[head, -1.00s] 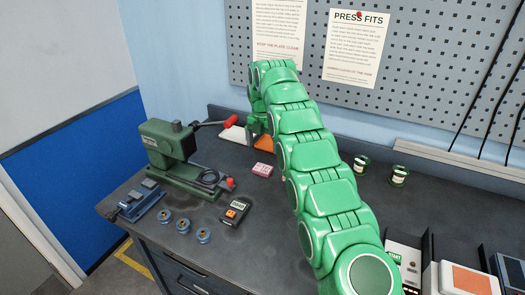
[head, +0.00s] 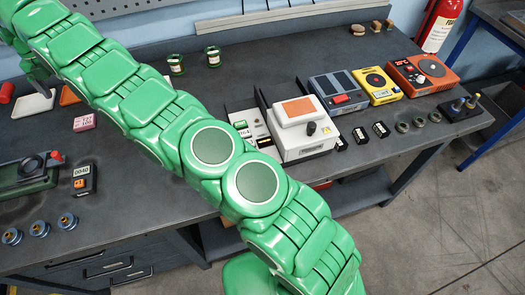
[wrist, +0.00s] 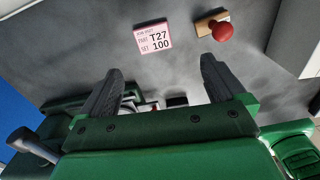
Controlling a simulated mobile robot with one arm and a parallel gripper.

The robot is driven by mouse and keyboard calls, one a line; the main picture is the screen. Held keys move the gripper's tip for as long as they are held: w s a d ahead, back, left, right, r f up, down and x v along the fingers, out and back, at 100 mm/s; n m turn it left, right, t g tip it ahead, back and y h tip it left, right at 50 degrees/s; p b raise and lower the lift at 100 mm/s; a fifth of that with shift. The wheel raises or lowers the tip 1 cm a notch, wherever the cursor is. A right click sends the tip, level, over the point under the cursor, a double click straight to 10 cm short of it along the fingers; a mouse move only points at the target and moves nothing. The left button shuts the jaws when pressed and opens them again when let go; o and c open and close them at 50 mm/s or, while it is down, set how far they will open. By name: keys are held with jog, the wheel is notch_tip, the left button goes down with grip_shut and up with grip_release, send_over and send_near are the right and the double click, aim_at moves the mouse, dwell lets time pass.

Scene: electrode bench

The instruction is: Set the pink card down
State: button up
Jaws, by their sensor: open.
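The pink card (head: 83,122) lies on the dark bench top (head: 130,215) at the left of the head view, left of my green arm. In the wrist view the pink-edged card (wrist: 153,38) lies flat on the grey surface and reads T27 and 100. My gripper (wrist: 160,68) is open, with two dark fingers spread apart and nothing between them. The card shows beyond the fingertips, apart from them. In the head view my gripper is at the upper left, and its fingers cannot be made out clearly.
A red-knobbed piece on a tan base (wrist: 217,30) stands right of the card in the wrist view. In the head view, a white tray (head: 37,104), a black gauge (head: 83,180), a green press (head: 28,185) and blue spools (head: 39,229) are near it. Several instruments stand further right.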

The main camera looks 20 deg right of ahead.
jog(key=s+d+r+m, duration=0.2)
jog(key=d+r+m, duration=0.25)
jog(key=d, duration=0.45)
jog(key=s+d+r+m, duration=0.25)
jog(key=d+m, duration=0.25)
jog(key=d, duration=0.4)
jog(key=s+d+r+m, duration=0.2)
jog(key=d+r+m, duration=0.3)
jog(key=d, duration=0.4)
jog(key=s+d+r+m+g, duration=0.1)
jog(key=s+d+m, duration=0.8)
jog(key=s+d, duration=0.5)
jog(key=s+d+f+m, duration=0.2)
jog(key=s+d+m, duration=0.1)
jog(key=s, duration=0.6)
jog(key=s+d+f+m, duration=0.3)
jog(key=s+m, duration=0.2)
jog(key=s, duration=0.4)
jog(key=s+d+f+m, duration=0.3)
jog(key=s+m, duration=0.1)
jog(key=s, duration=0.5)
jog(key=shift+s+d+g, duration=0.15)
jog(key=shift+s+g, duration=0.1)
jog(key=shift+g, duration=0.15)
